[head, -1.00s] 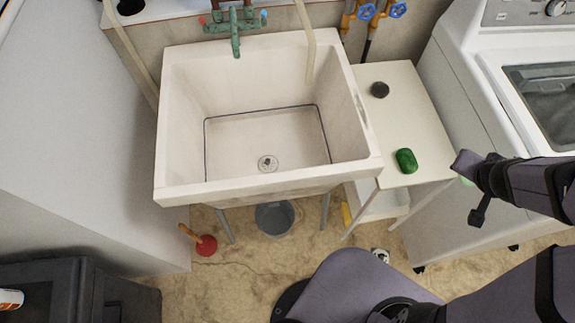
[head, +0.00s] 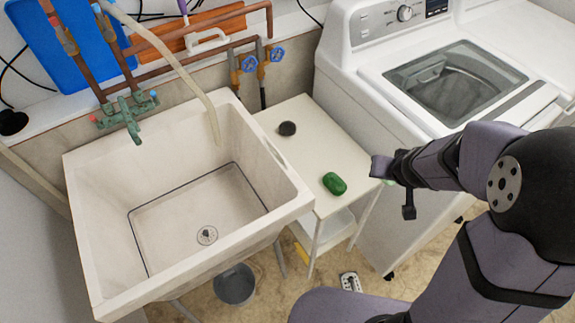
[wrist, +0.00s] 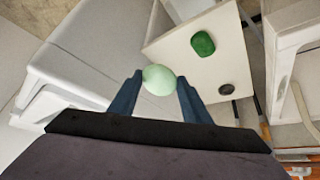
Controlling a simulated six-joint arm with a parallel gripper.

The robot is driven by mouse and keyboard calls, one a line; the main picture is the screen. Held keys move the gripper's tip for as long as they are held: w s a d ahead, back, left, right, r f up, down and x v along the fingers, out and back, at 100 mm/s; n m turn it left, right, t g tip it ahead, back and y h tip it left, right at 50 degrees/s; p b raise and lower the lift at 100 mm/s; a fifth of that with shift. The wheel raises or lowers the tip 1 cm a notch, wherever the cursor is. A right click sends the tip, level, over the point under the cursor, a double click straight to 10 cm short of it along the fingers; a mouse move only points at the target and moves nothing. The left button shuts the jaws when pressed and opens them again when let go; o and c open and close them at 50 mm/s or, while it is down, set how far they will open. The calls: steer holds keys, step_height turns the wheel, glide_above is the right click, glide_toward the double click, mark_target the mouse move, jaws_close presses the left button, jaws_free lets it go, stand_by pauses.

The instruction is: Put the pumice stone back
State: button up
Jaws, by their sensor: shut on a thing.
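My gripper (wrist: 157,86) is shut on a smooth, pale green rounded stone (wrist: 159,79), which may be the pumice stone. In the head view my gripper (head: 386,178) is just right of the white side table (head: 325,140), and only a sliver of the stone shows. A dark green oval block (head: 334,183) lies near the table's front right corner. A dark round piece (head: 287,129) lies near its back left; in the wrist view this piece (wrist: 228,89) looks like a ringed disc. The held stone appears clear of the table.
A deep utility sink (head: 175,205) stands left of the table, with a green tap (head: 127,118). A white washer (head: 400,120) stands to the right. A grey bucket (head: 235,285) is on the floor. Bare tabletop lies between the two pieces.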

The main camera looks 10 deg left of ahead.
steer(key=w+a+f+n+y+b, duration=0.2)
steer(key=w+a+f+n+b, duration=0.25)
steer(key=w+a+b, duration=0.4)
steer(key=n+g+y+b, duration=0.3)
steer(key=n+b, duration=0.4)
steer(key=b, duration=0.4)
glide_above(317, 162)
steer(key=d, duration=0.1)
steer(key=shift+s+d+f, duration=0.1)
steer(key=shift+s+f, duration=0.1)
steer(key=shift+f, duration=0.85)
steer(key=shift+s+d+f, duration=0.1)
steer(key=shift+s+f, duration=0.05)
steer(key=shift+f, duration=0.9)
steer(key=shift+f, duration=0.15)
steer(key=shift+f, duration=4.85)
steer(key=shift+s+f+b, duration=0.1)
steer(key=shift+f+b, duration=0.35)
steer(key=shift+b, duration=0.45)
